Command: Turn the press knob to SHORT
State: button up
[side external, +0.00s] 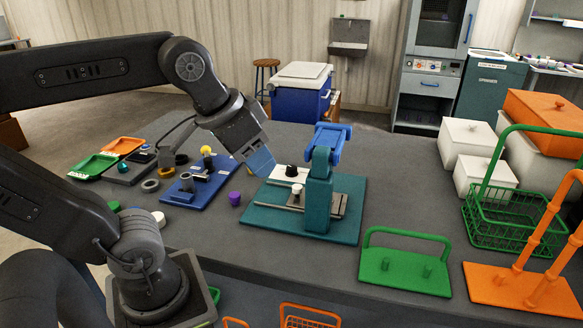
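The teal press (318,200) stands on a teal base plate at the middle of the table, with a blue part across its top. A black knob (291,171) sits on a white panel to the left of the press column. I take it to be the press knob; its markings are too small to read, so its setting cannot be told. My gripper (262,163) is just to the left of the knob and a little above it, pointing down and right, apparently not touching it. Its end shows as a blue block, and the gap between the fingers cannot be seen.
A blue fixture (203,184) and a purple piece (234,198) lie left of the press. A green handled rack (405,272), a green wire basket (508,218) and an orange rack (520,290) stand to the right. Table behind the press is clear.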

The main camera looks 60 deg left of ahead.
jog(key=o, duration=0.5)
jog(key=w+a+r+n, duration=0.1)
jog(key=w+a+r, duration=0.1)
jog(key=w, duration=0.1)
jog(key=w+a+r+n+g, duration=0.1)
jog(key=w+a+r+n, duration=0.1)
jog(key=w, duration=0.2)
jog(key=w+a+r+n, duration=0.1)
jog(key=w+a+n, duration=0.1)
jog(key=w, duration=0.2)
jog(key=shift+a+r+g+y, duration=0.25)
jog(key=shift+r+g+y, duration=0.15)
jog(key=n+g, duration=0.4)
jog(key=n, duration=0.9)
send_over(292, 167)
notch_tip(292, 167, down, 7)
jog(key=shift+h, duration=0.4)
notch_tip(292, 167, down, 27)
jog(key=shift+r, duration=0.1)
jog(key=c, duration=0.9)
